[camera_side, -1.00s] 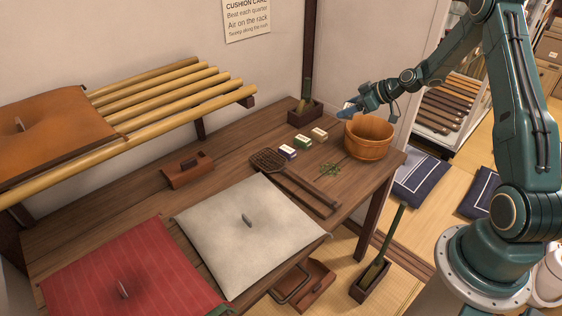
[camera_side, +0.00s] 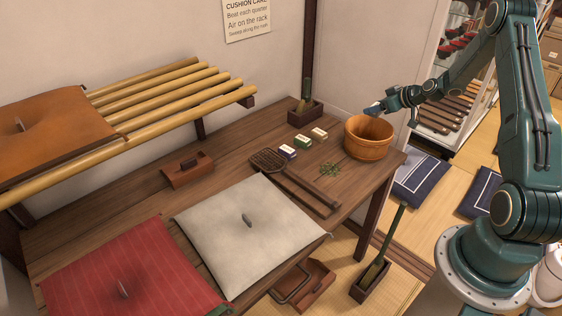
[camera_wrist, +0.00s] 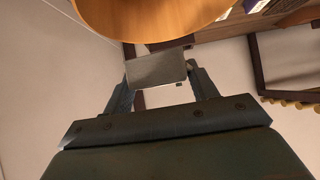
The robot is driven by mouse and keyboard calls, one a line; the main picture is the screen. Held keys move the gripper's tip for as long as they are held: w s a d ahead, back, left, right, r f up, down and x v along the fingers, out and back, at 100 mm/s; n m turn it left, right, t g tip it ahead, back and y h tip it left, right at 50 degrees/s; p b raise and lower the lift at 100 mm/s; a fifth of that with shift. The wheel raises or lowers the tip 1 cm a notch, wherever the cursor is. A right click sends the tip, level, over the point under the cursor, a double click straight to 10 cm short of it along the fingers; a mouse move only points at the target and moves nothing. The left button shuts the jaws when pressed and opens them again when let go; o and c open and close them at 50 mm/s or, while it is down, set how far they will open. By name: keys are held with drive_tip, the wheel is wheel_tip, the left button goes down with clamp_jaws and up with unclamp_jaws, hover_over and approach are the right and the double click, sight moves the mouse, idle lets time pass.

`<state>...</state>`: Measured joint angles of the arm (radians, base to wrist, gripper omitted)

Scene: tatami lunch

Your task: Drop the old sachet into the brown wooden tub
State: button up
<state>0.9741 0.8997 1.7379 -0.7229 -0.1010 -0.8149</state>
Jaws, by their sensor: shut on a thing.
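The brown wooden tub (camera_side: 368,150) stands at the right end of the table in the side view. Its curved, lit wall also shows at the top of the wrist view (camera_wrist: 150,18). My gripper (camera_side: 378,108) is by the tub's far rim in the side view, raised above the table. It is shut on a flat grey sachet (camera_wrist: 157,68), seen between the fingers in the wrist view. In the side view the sachet is a small pale-blue patch (camera_side: 371,110) at the fingertips. I cannot tell exactly whether it hangs over the opening or just behind the rim.
A dark box with a brush (camera_side: 304,112) stands behind. A pale cushion (camera_side: 240,245) and red cushion (camera_side: 130,275) cover the front.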

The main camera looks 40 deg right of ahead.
drive_tip(key=shift+f, duration=2.65)
drive_tip(key=o, duration=1)
drive_tip(key=v, duration=0.7)
drive_tip(key=shift+s+r, duration=0.2)
drive_tip(key=shift+a, duration=0.1)
